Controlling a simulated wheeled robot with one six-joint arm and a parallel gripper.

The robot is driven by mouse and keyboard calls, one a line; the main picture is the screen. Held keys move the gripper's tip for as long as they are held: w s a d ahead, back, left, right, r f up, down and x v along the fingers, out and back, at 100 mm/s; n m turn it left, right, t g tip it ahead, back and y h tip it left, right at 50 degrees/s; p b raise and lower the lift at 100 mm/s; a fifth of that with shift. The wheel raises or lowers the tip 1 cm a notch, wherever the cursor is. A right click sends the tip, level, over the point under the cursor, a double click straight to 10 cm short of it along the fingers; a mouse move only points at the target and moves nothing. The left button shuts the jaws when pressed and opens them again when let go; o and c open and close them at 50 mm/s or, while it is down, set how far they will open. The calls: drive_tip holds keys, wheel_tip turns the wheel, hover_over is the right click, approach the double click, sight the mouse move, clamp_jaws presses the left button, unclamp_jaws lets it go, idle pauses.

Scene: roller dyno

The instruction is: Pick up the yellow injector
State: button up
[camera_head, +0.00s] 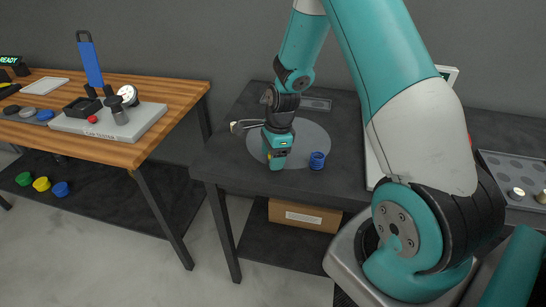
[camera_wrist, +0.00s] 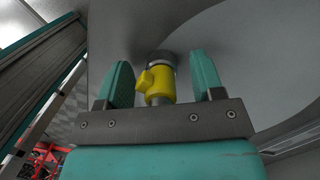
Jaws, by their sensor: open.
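The yellow injector (camera_wrist: 161,84) shows in the wrist view, a small yellow body with a side stub and a dark grey ring at its far end. It is between the two teal fingers of my gripper (camera_wrist: 162,80), with gaps visible on both sides. My gripper is open. In the head view my gripper (camera_head: 277,160) points down over the grey round mat (camera_head: 310,138) on the dark table. Only a speck of yellow shows beside it there; the injector is mostly hidden.
A blue coil spring (camera_head: 317,160) stands on the mat just right of my gripper. A thin metal tool (camera_head: 247,125) lies to its left. A wooden bench (camera_head: 185,93) with a grey fixture stands at left. A tray with round wells (camera_head: 515,172) is at right.

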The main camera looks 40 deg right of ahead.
drive_tip(key=c, duration=1)
drive_tip(key=shift+r, duration=0.15)
